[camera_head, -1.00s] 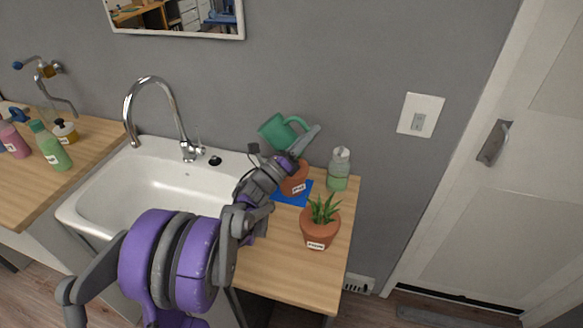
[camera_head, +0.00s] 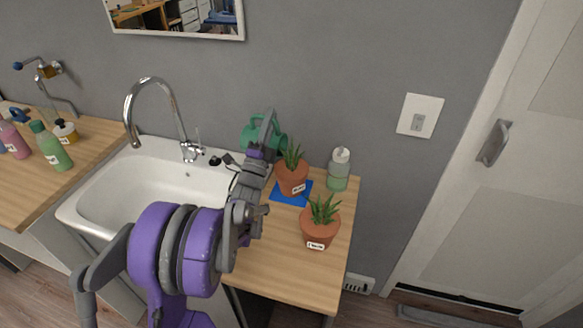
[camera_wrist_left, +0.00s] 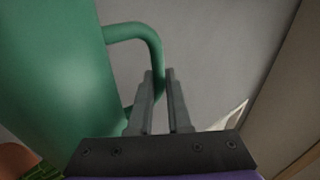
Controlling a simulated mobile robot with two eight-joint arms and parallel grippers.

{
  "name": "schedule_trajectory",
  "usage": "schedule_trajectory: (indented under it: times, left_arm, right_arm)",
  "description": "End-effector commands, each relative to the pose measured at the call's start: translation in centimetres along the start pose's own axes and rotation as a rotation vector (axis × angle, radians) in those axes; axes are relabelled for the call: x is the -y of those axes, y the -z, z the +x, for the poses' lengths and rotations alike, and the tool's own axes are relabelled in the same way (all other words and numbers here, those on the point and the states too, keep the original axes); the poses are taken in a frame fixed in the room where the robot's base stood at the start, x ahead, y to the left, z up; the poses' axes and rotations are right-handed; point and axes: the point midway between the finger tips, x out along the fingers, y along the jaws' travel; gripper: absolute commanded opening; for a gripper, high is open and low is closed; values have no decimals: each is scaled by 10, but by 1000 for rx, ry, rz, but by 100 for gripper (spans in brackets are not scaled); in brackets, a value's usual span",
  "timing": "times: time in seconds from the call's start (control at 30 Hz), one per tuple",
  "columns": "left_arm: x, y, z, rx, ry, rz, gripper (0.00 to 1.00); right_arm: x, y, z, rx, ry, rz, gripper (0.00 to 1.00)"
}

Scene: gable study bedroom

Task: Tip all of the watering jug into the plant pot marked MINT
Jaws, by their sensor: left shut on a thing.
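My left gripper (camera_head: 266,132) is shut on the handle of the green watering jug (camera_head: 249,137). It holds the jug in the air behind the left side of the back plant pot, near the wall. In the left wrist view the fingers (camera_wrist_left: 160,78) close on the handle of the jug (camera_wrist_left: 60,65). The jug looks roughly upright, partly hidden by my gripper; its contents are not visible. The back terracotta pot (camera_head: 291,178) holds a spiky plant and stands on a blue mat (camera_head: 304,198). A similar pot (camera_head: 320,233) stands in front. Both labels are too small to read surely.
A soap bottle (camera_head: 339,170) stands right of the back pot. A white sink (camera_head: 145,185) with a tall tap (camera_head: 158,82) lies to the left. Bottles (camera_head: 55,150) stand on the far-left counter. The wooden counter (camera_head: 285,265) is clear at the front.

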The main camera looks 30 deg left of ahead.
Motion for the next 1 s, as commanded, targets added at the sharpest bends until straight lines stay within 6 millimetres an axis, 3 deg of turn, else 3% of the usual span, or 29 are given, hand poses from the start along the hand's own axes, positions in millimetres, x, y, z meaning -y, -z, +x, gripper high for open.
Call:
schedule_trajectory:
  times: [0.37, 1.0]
  left_arm:
    - [-13, -52, -7, 156, -8, -229, 0]
    - [-67, -115, -41, 502, -27, -746, 0]
  right_arm:
    - [0, -6, 8, 4, 0, 0, 0]
    - [0, -25, 35, 16, 0, 0, 0]
